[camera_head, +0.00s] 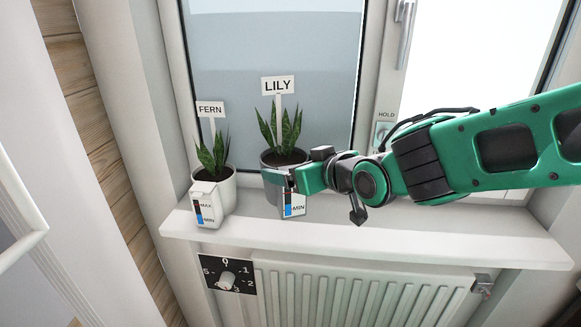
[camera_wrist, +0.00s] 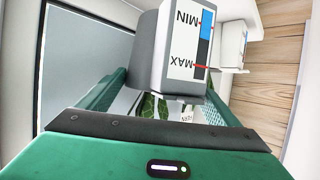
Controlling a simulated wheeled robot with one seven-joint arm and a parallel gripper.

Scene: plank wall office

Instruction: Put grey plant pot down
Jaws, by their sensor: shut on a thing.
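The grey plant pot (camera_head: 272,196) is upright at the windowsill, holding a spiky green plant and a sign reading LILY. A blue MIN/MAX water gauge is on its front. My gripper (camera_head: 290,179) comes from the right and is shut on this pot near its rim. In the wrist view the grey pot (camera_wrist: 150,50) shows upside down between my green fingers, its leaves partly hidden below. I cannot tell whether its base touches the sill or hovers just above it.
A white pot (camera_head: 226,190) with a FERN sign stands on the sill (camera_head: 400,231) just left of the grey pot. The window is close behind. A radiator (camera_head: 350,295) and numbered dial (camera_head: 228,275) are below. The sill to the right is clear under my arm.

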